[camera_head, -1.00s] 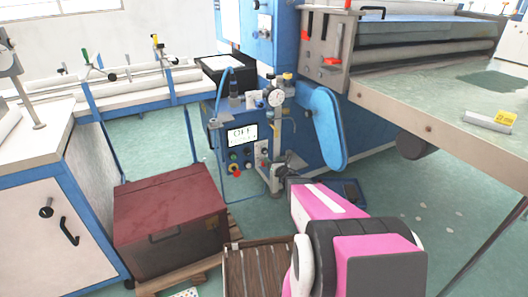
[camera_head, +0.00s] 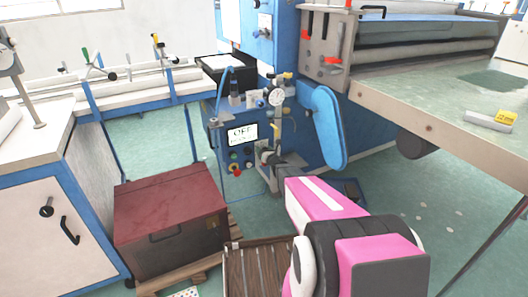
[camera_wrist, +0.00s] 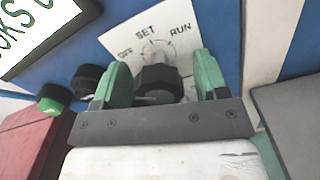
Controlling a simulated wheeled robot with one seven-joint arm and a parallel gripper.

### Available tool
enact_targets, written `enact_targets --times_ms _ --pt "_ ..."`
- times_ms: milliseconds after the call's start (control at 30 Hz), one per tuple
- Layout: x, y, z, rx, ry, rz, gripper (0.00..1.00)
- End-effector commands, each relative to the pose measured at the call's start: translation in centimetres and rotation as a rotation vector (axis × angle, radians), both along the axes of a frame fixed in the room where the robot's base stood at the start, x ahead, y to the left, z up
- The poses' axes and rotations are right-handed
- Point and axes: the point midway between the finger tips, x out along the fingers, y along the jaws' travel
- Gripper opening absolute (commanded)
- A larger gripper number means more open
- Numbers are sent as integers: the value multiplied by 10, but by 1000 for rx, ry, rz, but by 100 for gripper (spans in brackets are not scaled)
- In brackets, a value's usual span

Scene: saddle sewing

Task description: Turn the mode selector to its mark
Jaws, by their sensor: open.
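The mode selector is a black knob (camera_wrist: 158,84) on a white plate (camera_wrist: 150,40) marked OFF, SET and RUN in the wrist view. My gripper (camera_wrist: 161,74) is open, with one green finger on each side of the knob. Gaps seem to show between fingers and knob, but contact is hard to judge. The knob's pointer direction cannot be made out. In the head view my gripper (camera_head: 267,157) is at the right side of the blue machine's control panel, where it hides the selector.
A black button (camera_wrist: 88,80) and a green button (camera_wrist: 54,98) sit left of my gripper. A red knob (camera_head: 236,170) is low on the panel. A gauge (camera_head: 276,98) and pipework stand above.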

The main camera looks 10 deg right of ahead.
Motion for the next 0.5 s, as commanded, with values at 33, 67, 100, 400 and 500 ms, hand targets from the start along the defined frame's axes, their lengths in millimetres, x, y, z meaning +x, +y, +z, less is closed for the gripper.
enact_targets --times_ms 33,67,100,400,500 --pt "0 0 0 0 0 0 67" --pt "0 0 0 0 0 0 57" --pt "0 0 0 0 0 0 44" --pt "0 0 0 5 2 0 18" --pt "0 0 0 20 6 0 18"
